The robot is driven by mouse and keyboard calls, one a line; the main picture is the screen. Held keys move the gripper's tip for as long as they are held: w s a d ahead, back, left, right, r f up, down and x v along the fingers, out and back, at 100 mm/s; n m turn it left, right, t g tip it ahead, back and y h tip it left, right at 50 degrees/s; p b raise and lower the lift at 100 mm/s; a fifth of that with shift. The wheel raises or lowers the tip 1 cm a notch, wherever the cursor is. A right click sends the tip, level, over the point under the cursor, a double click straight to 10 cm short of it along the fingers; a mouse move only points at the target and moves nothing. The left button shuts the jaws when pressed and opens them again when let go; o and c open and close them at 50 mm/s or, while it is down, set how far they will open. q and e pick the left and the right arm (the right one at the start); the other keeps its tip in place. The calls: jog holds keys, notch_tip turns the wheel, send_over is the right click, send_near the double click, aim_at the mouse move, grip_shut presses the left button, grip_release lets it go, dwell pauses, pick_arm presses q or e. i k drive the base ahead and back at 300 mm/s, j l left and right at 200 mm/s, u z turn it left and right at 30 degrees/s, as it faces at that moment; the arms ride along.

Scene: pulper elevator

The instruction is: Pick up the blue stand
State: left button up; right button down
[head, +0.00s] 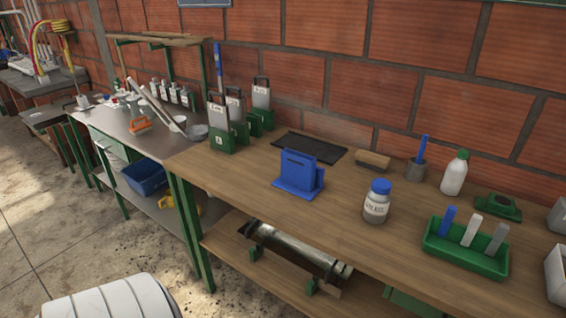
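The blue stand (299,172) sits upright on the wooden workbench (240,179), a little in from its front edge. It has a flat blue base and a raised slotted back. Nothing rests on it that I can see. Neither of my grippers shows in the head view, so nothing of mine is seen near the stand.
A black mat (309,147) lies behind the stand. A jar with a blue lid (376,203) stands to its right, in front of a brown block (373,160). Green-based holders (221,137) stand to the left. A green tray (466,254) and white bottle (454,174) are farther right.

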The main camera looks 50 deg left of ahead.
aim_at(306, 182)
jog(key=u, duration=1.3)
